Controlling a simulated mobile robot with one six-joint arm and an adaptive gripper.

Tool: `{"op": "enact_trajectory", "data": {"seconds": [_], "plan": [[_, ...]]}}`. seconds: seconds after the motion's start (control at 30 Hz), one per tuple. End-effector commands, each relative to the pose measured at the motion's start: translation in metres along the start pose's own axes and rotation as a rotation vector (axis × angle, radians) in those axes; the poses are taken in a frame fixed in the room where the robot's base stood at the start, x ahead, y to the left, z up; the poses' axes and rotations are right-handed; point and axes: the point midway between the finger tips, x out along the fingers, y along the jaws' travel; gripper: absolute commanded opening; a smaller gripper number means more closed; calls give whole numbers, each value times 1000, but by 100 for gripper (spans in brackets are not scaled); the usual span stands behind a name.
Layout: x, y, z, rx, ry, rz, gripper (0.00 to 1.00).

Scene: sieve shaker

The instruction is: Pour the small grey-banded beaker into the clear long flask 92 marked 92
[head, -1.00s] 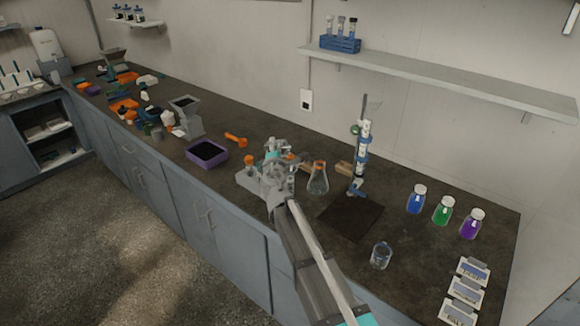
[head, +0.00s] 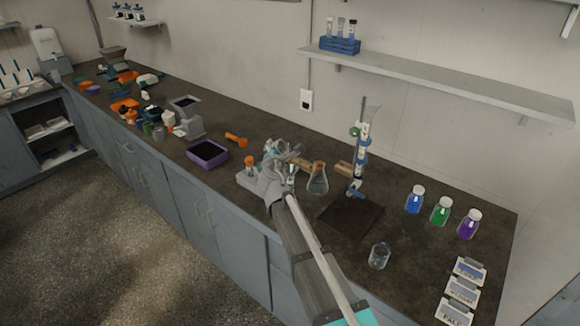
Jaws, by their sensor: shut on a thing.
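My gripper (head: 287,152) is over the middle of the bench, seen from behind, past my arm. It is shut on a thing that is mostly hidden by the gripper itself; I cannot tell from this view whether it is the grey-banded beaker. A clear conical flask (head: 317,182) with an orange-brown top stands just right of the gripper. A small clear beaker (head: 379,257) with a bluish-grey band stands upright at the front right, apart from the gripper. No number 92 is readable on any glassware.
A pale stand (head: 248,182) with an orange-topped item is left of the gripper. A blue-clamped column (head: 360,155) stands behind a dark mat (head: 350,216). Blue (head: 414,200), green (head: 441,212) and purple (head: 468,225) bottles and labelled cards (head: 462,291) are at right. A purple tray (head: 207,155) is at left.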

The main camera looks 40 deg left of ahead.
Motion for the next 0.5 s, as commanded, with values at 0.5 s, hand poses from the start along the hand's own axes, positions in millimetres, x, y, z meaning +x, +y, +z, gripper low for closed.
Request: {"op": "enact_trajectory", "data": {"seconds": [0.5], "plan": [[2, -7, -6, -167, 24, -69, 20]]}}
